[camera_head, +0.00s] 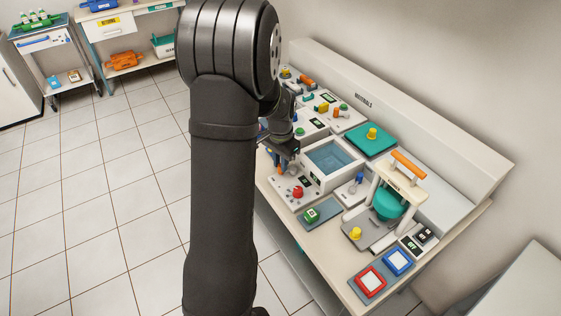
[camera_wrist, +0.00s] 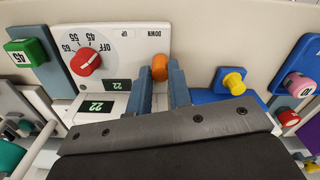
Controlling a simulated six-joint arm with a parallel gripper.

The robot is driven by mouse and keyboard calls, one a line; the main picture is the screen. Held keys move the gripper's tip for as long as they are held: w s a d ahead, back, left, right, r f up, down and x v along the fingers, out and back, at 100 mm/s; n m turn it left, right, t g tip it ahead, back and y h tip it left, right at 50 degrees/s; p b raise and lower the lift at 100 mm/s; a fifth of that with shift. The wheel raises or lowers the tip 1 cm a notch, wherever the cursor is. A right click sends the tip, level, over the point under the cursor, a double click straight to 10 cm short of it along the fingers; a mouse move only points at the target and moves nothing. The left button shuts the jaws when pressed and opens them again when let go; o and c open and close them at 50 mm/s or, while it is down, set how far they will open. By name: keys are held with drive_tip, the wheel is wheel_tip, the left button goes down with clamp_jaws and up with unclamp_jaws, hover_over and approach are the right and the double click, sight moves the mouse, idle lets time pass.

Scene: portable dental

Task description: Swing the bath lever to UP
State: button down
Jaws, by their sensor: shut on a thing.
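The bath control panel (camera_wrist: 118,52) in the wrist view is white, with a red dial (camera_wrist: 86,62), printed UP and DOWN labels and displays reading 22. The lever's orange knob (camera_wrist: 160,67) is at the DOWN side, just below that label in the picture. My gripper (camera_wrist: 161,80) is shut on the orange knob, one blue-grey finger on each side. The lever's stem is hidden. In the head view, the water bath (camera_head: 330,158) is a white tank with blue water beside the panel (camera_head: 312,185); my arm partly covers my gripper there.
A yellow knob on a blue plate (camera_wrist: 234,83) stands right of the fingers in the wrist view. A green block marked 45 (camera_wrist: 24,50) is at the left. In the head view, a stand with an orange handle (camera_head: 408,163) and a teal pad (camera_head: 371,140) stand near the bath.

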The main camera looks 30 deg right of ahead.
drive_tip(key=shift+s+a+n, duration=0.2)
drive_tip(key=shift+s+n, duration=0.25)
drive_tip(key=shift+n, duration=0.75)
drive_tip(key=n, duration=0.2)
drive_tip(key=s+n, duration=0.1)
drive_tip(key=shift+s+n, duration=0.15)
drive_tip(key=shift+n, duration=0.25)
drive_tip(key=n, duration=0.1)
drive_tip(key=s+n, duration=0.1)
drive_tip(key=n, duration=0.1)
drive_tip(key=shift+s+d+n, duration=0.15)
drive_tip(key=shift+s+n, duration=0.05)
drive_tip(key=shift+n, duration=0.4)
drive_tip(key=shift+s+d+n, duration=0.1)
drive_tip(key=shift+s+n, duration=0.1)
drive_tip(key=shift+n, duration=0.4)
drive_tip(key=c, duration=1.3)
unclamp_jaws()
